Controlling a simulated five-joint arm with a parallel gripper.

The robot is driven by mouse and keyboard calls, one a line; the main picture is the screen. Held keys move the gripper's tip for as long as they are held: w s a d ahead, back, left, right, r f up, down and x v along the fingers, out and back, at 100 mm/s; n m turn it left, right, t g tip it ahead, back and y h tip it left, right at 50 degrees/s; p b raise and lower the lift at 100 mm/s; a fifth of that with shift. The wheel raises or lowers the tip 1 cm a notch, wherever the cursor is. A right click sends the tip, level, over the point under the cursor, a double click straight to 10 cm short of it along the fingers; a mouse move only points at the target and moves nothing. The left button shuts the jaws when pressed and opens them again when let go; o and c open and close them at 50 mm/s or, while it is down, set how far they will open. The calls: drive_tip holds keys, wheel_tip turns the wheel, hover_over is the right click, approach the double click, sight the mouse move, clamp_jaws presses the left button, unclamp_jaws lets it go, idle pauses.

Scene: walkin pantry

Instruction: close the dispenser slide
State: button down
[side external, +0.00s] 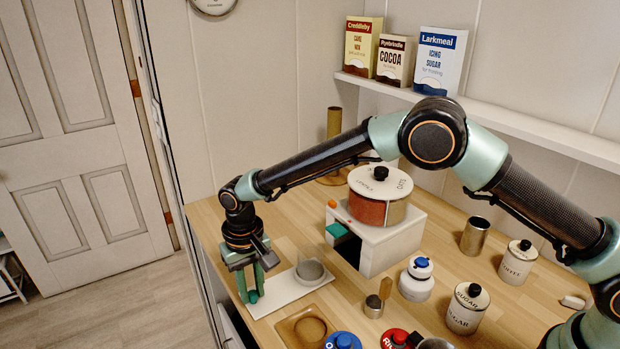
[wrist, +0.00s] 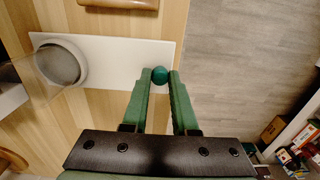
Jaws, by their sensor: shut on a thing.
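A teal tab (side external: 337,230) sticks out of the box above a dark opening. A long white plate (side external: 280,296) lies to its left, with a grey round cup (side external: 310,270) on it. The cup also shows on the plate in the wrist view (wrist: 58,64). My gripper (side external: 252,294) is low at the plate's outer end, shut on a dark green knob (wrist: 160,75) there. I cannot tell whether plate or tab is the slide.
A wooden tray (side external: 284,328) lies in front of the plate. A white jar with a blue knob (side external: 416,280), a sugar jar (side external: 466,309) and a metal cup (side external: 475,236) stand to the right. The counter edge and floor lie just past my gripper.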

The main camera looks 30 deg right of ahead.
sight(317, 256)
drive_tip(key=d, duration=1.5)
drive_tip(key=shift+d+r, duration=0.15)
drive_tip(key=c, duration=0.7)
unclamp_jaws()
drive_tip(key=shift+r, duration=6.05)
